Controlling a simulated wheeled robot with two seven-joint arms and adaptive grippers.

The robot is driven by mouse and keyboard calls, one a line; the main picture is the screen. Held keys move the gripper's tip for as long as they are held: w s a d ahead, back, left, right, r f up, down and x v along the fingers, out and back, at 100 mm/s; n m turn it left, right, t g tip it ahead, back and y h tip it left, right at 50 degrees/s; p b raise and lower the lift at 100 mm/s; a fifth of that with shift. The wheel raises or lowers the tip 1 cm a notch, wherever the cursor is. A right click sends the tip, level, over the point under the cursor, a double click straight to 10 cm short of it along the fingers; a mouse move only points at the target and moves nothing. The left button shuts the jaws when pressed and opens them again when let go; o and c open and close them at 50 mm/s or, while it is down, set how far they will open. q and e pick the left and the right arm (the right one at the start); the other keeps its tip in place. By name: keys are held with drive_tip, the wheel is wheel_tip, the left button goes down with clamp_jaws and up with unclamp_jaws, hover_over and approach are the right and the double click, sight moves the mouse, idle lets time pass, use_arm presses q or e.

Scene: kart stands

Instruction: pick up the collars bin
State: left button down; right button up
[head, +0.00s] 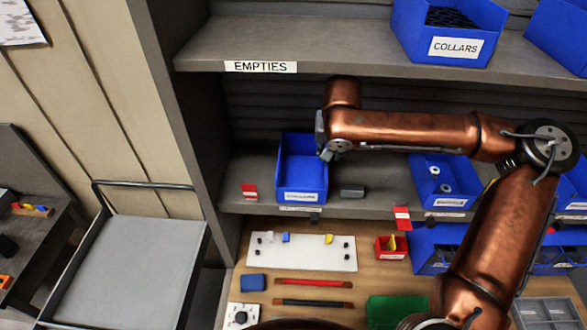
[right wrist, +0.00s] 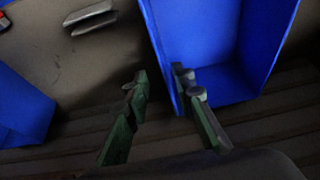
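A blue bin labelled COLLARS (head: 455,47) stands on the upper shelf at the right and holds dark ring-like parts. A second blue bin (head: 302,165), empty, stands on the middle shelf; its label is too small to read surely. My right gripper (head: 331,150) is at that empty bin's right rim, below the upper shelf. In the right wrist view its fingers (right wrist: 163,110) are apart, with the empty bin's side wall (right wrist: 160,50) reaching towards the gap; whether they touch it I cannot tell. My left gripper is not in view.
The upper shelf (head: 300,48) carries an EMPTIES label and is bare at its left. A grey block (head: 352,191) and a blue bin with white rollers (head: 441,172) sit right of the empty bin. A grey cart (head: 135,265) stands at the left.

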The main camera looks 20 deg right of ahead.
sight(303, 167)
drive_tip(key=shift+a+p+x, duration=0.15)
drive_tip(key=shift+p+x, duration=0.15)
drive_tip(key=shift+x, duration=1.65)
drive_tip(key=shift+a+p+x, duration=0.15)
drive_tip(key=shift+p+x, duration=0.1)
drive_tip(key=shift+x, duration=1.65)
drive_tip(key=shift+w, duration=0.15)
clamp_jaws()
